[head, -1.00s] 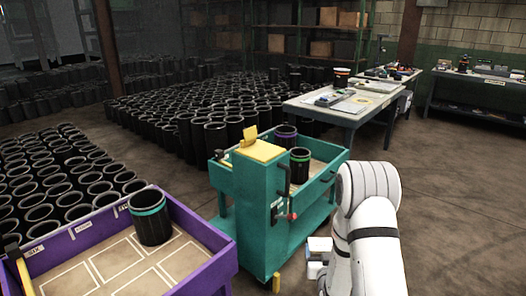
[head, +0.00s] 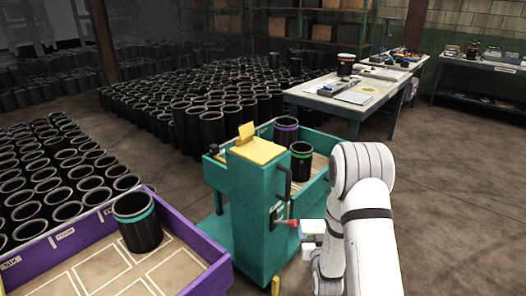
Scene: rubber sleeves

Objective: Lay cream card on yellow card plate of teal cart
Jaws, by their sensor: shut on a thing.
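The teal cart (head: 240,215) stands in the middle of the head view. Its yellow card plate (head: 258,151) lies on top of the near post, with an upright yellow tab (head: 246,131) at its back edge. The plate looks bare. I cannot make out a cream card. A red lever (head: 287,223) sticks out from the right side of the post. My gripper (head: 300,225) is at this lever, below and right of the plate, and looks shut on it. The fingertips are small and partly hidden, so the grip is not clear.
Two black sleeves, one purple-banded (head: 286,131) and one green-banded (head: 301,161), stand in the cart's tray. A purple cart (head: 205,250) with a teal-banded sleeve (head: 137,222) is at left. A worktable (head: 320,97) stands behind. Floor at right is clear.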

